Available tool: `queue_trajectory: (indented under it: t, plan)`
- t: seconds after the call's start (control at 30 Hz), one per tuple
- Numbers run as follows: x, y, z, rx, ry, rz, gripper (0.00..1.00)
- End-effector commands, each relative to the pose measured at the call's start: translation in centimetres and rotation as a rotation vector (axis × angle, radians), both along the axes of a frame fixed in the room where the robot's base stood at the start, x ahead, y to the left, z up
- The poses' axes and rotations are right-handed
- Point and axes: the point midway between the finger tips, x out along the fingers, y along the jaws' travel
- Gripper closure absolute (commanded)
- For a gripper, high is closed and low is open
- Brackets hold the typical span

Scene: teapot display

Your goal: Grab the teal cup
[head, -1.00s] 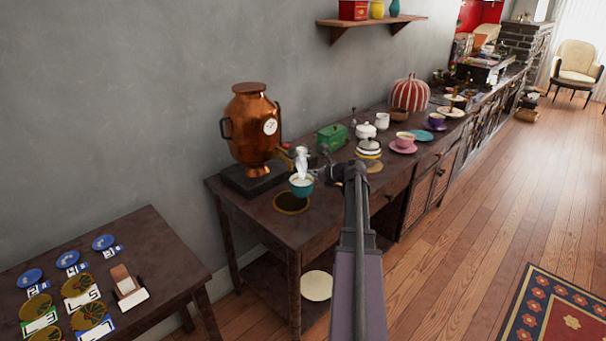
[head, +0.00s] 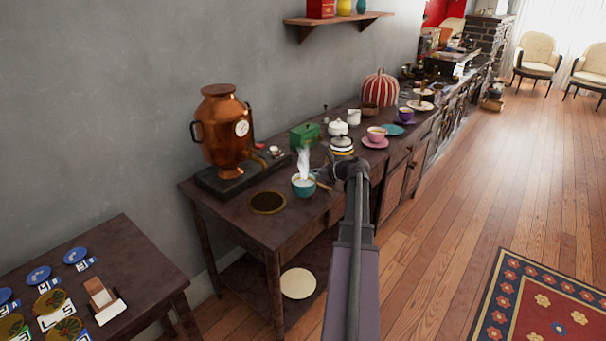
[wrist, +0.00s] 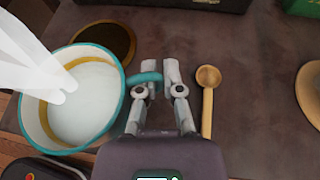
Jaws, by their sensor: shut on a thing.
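The teal cup (head: 303,189) is steaming and holds a pale liquid, with a tan band inside its rim. In the head view it is just right of the dark round mat (head: 268,203). The cup fills the left of the wrist view (wrist: 36,124), its handle pointing right to my gripper. My gripper (wrist: 158,78) is shut on that handle (wrist: 146,77). In the head view my arm hides most of the gripper. I cannot tell whether the cup touches the table or hangs just above it.
A wooden spoon (wrist: 208,100) lies close right of my gripper. The copper samovar (head: 222,130) stands behind left. A green box (head: 305,134), striped pot (head: 342,146) and pink cup (head: 376,134) stand farther along the table. The table's front-left corner is bare.

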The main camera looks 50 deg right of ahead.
Motion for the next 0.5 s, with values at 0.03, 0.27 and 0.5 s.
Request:
queue_trajectory:
  t: [0.03,0.27,0.5]
  plan:
    - [-0.3,-0.2,0.1,0.001,-0.001,0.000,1.00]
    - [-1.3,-1.0,0.2,0.001,-0.001,-0.001,1.00]
    - [-2.0,-1.4,0.3,0.000,-0.001,0.000,1.00]
